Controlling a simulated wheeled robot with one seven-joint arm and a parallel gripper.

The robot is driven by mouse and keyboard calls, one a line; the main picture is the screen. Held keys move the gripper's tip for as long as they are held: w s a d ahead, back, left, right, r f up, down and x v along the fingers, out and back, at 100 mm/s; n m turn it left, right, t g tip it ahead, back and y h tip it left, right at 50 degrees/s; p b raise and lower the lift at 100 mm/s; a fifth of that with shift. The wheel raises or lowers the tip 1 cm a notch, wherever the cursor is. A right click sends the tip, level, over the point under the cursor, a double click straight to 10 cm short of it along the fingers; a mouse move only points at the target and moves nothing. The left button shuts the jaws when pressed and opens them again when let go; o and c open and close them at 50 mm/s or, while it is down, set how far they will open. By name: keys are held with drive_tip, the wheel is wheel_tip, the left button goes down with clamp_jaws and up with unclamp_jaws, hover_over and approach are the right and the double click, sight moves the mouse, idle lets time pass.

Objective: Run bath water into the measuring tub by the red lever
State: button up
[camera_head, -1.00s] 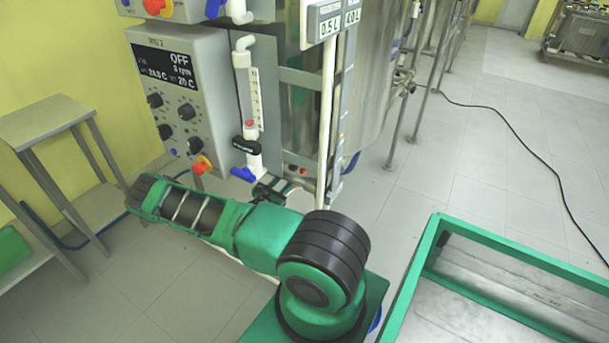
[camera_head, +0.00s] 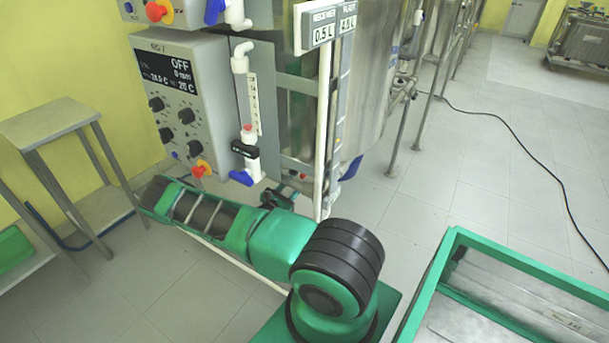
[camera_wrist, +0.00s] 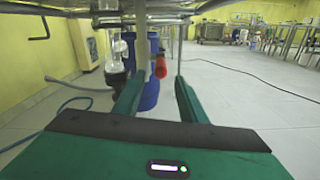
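My gripper (camera_wrist: 159,80) is open in the wrist view, with two green fingers apart and nothing held between them. A red lever (camera_wrist: 160,67) shows in the gap between the fingertips, just beyond them; I cannot tell whether they touch. A blue vessel (camera_wrist: 151,93), perhaps the measuring tub, stands low behind the left finger, which partly hides it. In the head view only a blue edge (camera_head: 351,167) shows behind the steel post, and my gripper (camera_head: 287,196) is small near the rig's lower frame.
The control box (camera_head: 180,100) reads OFF, 0 rpm. A sight tube (camera_head: 252,100) with a blue handle (camera_head: 242,177) hangs beside it. A side table (camera_head: 45,122) stands left; a black cable (camera_head: 540,145) crosses open floor.

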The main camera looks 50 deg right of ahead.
sight(306, 172)
drive_tip(key=d, duration=0.9)
drive_tip(key=shift+w, duration=0.4)
clamp_jaws()
